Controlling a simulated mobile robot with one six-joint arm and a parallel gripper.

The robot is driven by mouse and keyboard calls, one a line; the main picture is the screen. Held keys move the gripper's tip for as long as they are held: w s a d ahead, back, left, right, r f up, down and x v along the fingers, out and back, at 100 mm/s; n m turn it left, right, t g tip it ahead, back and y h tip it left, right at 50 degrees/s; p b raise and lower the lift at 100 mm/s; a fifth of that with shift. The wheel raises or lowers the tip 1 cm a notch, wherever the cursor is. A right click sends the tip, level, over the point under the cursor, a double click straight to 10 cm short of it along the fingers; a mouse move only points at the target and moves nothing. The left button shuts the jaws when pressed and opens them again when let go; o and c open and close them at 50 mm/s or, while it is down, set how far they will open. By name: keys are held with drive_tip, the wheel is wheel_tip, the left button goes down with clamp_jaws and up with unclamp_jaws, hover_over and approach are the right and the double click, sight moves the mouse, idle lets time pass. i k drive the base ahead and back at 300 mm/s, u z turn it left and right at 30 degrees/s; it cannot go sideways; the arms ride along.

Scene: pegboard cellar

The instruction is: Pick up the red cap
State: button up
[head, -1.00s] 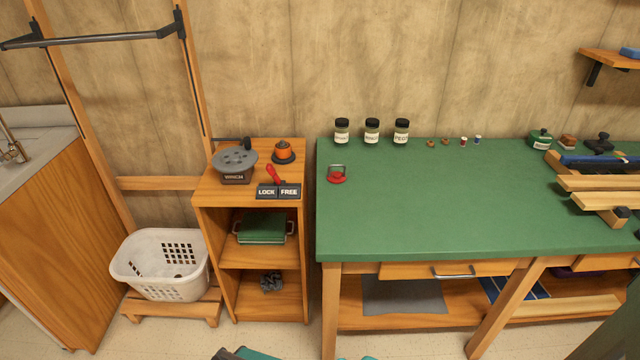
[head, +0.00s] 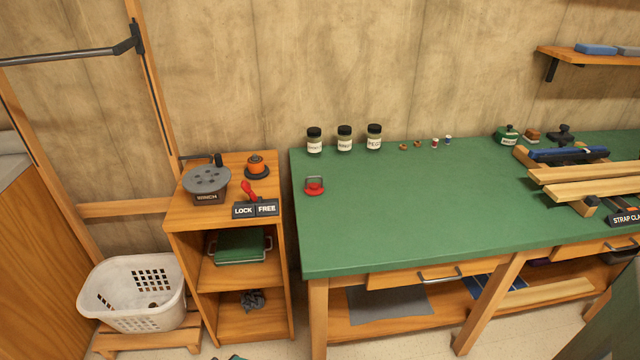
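A small red cap-like piece (head: 314,188) with a grey metal loop standing at its back lies on the green bench top (head: 400,225), near the bench's left end. Nothing touches it from above. I cannot tell whether the loop is part of it. My gripper does not show clearly; only a small dark and teal bit shows at the bottom edge, and I cannot tell what it is.
Several jars (head: 344,139) and small spools (head: 435,142) stand along the back of the bench. A wooden shelf unit (head: 283,270) with a winch (head: 207,181) and red lever stands left. Wooden bars (head: 590,172) lie at the right. The bench middle is clear.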

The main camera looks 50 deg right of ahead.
sight(312, 189)
drive_tip(key=z, duration=0.15)
drive_tip(key=i, duration=0.85)
drive_tip(key=u, duration=0.3)
